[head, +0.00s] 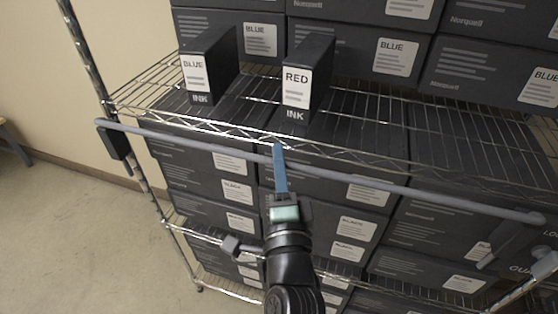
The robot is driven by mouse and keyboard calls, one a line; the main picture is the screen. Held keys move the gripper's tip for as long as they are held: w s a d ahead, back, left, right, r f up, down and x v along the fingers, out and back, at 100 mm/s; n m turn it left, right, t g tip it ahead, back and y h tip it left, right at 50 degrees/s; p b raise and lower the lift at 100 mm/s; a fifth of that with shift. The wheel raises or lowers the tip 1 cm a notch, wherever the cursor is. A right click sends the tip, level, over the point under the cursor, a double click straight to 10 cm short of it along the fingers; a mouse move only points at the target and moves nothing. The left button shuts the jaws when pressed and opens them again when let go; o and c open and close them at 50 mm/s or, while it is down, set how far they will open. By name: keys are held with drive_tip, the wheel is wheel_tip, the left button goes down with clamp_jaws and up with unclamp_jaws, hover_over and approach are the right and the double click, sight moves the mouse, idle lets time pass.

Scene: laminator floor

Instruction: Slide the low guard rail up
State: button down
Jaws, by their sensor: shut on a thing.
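The guard rail (400,187) is a long grey bar across the front of the wire shelf, just below the shelf's front edge in the picture. It runs from a dark bracket (115,142) on the left post down to the right side of the picture. My gripper (279,155) reaches up from below, with its blue fingers at the rail left of its middle. It is shut on the rail. The fingers hide a short piece of the rail, and the exact contact is hard to see.
A blue ink box (209,65) and a red ink box (308,78) stand on the wire shelf (375,115). Dark cartons fill the space behind and below. A partly cut-off sign (546,264) is at lower right.

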wheel_tip(320, 180, up, 9)
drive_tip(key=p, duration=0.8)
drive_tip(key=c, duration=0.9)
unclamp_jaws()
drive_tip(key=shift+c, duration=0.2)
drive_tip(key=shift+o, duration=0.5)
drive_tip(key=shift+f, duration=0.2)
drive_tip(key=shift+s+f, duration=0.2)
drive_tip(key=shift+s, duration=0.1)
drive_tip(key=b+v, duration=0.4)
drive_tip(key=v, duration=0.8)
drive_tip(key=shift+s+r, duration=0.15)
drive_tip(key=shift+r, duration=0.05)
